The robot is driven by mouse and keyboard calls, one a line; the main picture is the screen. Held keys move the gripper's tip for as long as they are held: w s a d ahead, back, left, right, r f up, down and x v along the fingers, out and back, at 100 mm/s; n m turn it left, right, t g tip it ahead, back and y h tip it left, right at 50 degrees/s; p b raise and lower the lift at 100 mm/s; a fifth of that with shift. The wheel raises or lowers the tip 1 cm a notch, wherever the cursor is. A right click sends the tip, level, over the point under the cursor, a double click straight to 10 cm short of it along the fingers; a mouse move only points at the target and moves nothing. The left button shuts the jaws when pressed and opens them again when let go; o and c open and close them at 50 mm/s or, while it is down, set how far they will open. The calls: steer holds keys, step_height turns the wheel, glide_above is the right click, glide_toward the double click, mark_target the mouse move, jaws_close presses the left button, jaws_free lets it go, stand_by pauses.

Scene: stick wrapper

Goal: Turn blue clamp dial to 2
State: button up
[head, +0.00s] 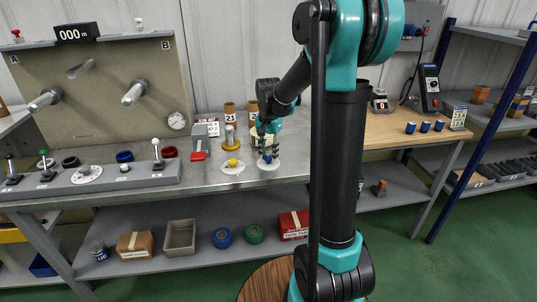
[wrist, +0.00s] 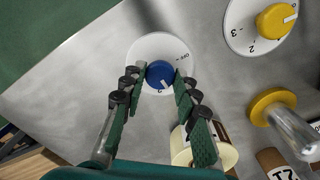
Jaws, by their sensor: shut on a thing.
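The blue clamp dial (wrist: 160,75) is a round blue knob on a white disc (wrist: 160,43) set on the grey metal bench. In the wrist view "OFF" shows right of the knob, and a small mark like a 2 sits at its lower edge. I cannot tell where its pointer line stands. My gripper (wrist: 156,78) has its green fingers shut on the knob, one on each side. In the head view my gripper (head: 267,150) reaches down onto the blue dial (head: 268,160) and partly hides it.
A yellow dial (wrist: 274,20) on a numbered white disc is beside the blue one. A yellow-based metal post (wrist: 276,107) and a cream roll (wrist: 203,147) stand close to my fingers. Brown rolls (head: 229,111) are behind. A red-tipped grey device (head: 199,140) stands farther left.

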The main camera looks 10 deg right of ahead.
mark_target(268, 157)
steer(key=m, duration=0.6)
steer(key=shift+m, duration=0.3)
stand_by(0.5)
steer(key=o, duration=1.2)
steer(key=shift+c, duration=0.2)
step_height(268, 157, up, 12)
steer(key=s+d+f+n+t, duration=0.2)
steer(key=s+f+n, duration=0.5)
steer(key=s+f, duration=0.2)
steer(key=s+d+f+n+t, duration=0.2)
steer(key=s+f+n, duration=0.5)
steer(key=s+f, duration=0.3)
steer(key=s, duration=0.3)
steer(key=shift+s+n, duration=0.2)
steer(key=shift+n, duration=0.1)
